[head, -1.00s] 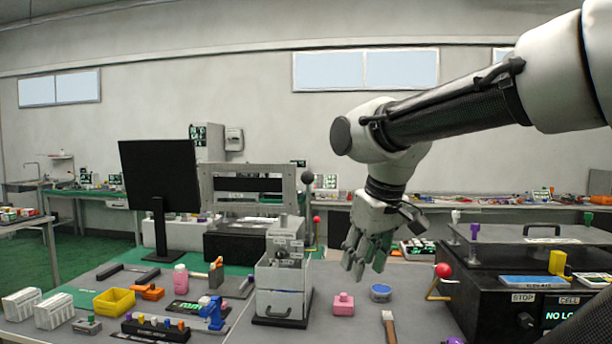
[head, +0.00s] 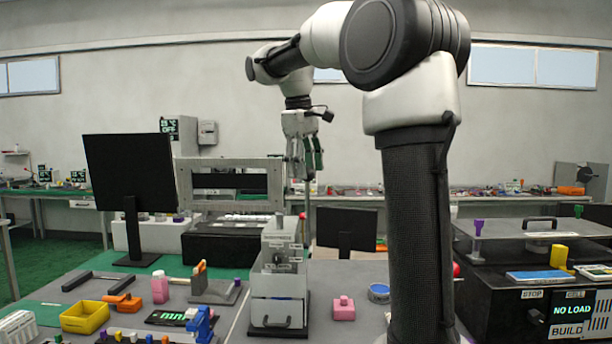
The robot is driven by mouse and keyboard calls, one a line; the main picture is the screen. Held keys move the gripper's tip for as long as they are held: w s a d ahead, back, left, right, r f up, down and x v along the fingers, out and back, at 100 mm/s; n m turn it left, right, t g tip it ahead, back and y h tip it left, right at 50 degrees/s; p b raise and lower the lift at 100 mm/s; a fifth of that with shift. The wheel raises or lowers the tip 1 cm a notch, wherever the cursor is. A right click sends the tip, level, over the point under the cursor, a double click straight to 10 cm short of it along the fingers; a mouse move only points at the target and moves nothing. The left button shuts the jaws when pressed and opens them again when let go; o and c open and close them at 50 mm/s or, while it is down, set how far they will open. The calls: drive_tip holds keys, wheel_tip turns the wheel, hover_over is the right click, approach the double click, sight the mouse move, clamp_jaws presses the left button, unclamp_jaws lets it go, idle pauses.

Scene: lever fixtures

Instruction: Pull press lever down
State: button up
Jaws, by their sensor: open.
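The press (head: 277,278) is a grey and clear boxed fixture with a small black handle at its base, standing at the middle of the grey bench. Its upright lever rod (head: 308,198) rises at the fixture's right side, roughly vertical.
A black monitor (head: 129,190) stands left of the press, in front of a grey frame (head: 229,167). A pink block (head: 343,307) and a blue round tin (head: 379,293) lie to the right. A black cabinet (head: 510,300) stands at the far right. My arm hides part of the bench.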

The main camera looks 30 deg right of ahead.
drive_tip(key=shift+w+d+f, duration=0.1)
drive_tip(key=shift+d+f, duration=0.1)
drive_tip(key=shift+f, duration=1.05)
drive_tip(key=shift+c, duration=0.3)
